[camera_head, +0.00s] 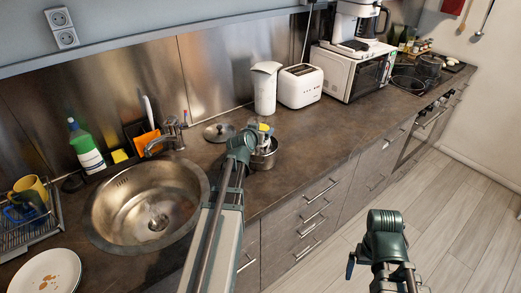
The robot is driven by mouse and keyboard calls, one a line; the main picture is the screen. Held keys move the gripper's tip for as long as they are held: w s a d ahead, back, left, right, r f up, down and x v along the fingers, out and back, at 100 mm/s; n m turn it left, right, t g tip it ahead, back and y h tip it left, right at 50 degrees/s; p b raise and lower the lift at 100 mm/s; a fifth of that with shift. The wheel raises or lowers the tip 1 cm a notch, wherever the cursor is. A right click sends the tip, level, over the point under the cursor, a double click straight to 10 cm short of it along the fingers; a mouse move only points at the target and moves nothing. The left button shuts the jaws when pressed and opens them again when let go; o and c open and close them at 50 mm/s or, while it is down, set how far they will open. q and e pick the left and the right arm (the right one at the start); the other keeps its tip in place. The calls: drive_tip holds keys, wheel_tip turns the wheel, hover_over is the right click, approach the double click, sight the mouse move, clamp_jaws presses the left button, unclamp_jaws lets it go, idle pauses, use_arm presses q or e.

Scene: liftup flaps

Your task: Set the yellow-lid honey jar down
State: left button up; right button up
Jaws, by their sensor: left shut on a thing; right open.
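The yellow-lid honey jar (264,128) shows only as a small yellow and pale patch just beyond my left wrist. My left gripper (256,137) is shut on it, over a metal pot (264,158) on the counter. My wrist hides most of the jar and the fingers, and I cannot tell whether the jar touches the pot. My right gripper (384,232) is open, low at the right, in front of the drawers and over the floor; its fingertips are hard to make out.
A round lid (219,132) lies behind the pot. The sink (150,205) is left, with a stained plate (47,272) and dish rack (35,228). The counter right of the pot is clear.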

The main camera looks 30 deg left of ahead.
use_arm(q)
drive_tip(key=shift+f+b, duration=0.35)
drive_tip(key=shift+f, duration=0.55)
use_arm(e)
drive_tip(key=shift+f, duration=0.95)
use_arm(q)
drive_tip(key=shift+f, duration=0.1)
use_arm(e)
drive_tip(key=shift+f, duration=0.1)
use_arm(q)
wheel_tip(320, 180, down, 4)
drive_tip(key=b, duration=0.3)
drive_tip(key=shift+r+b, duration=0.25)
drive_tip(key=shift+b, duration=0.1)
use_arm(e)
wheel_tip(320, 180, down, 4)
drive_tip(key=shift+r, duration=0.25)
use_arm(q)
drive_tip(key=shift+f, duration=0.2)
drive_tip(key=o, duration=1.6)
drive_tip(key=shift+c, duration=0.2)
use_arm(e)
drive_tip(key=shift+f, duration=0.1)
use_arm(q)
drive_tip(key=shift+r, duration=0.1)
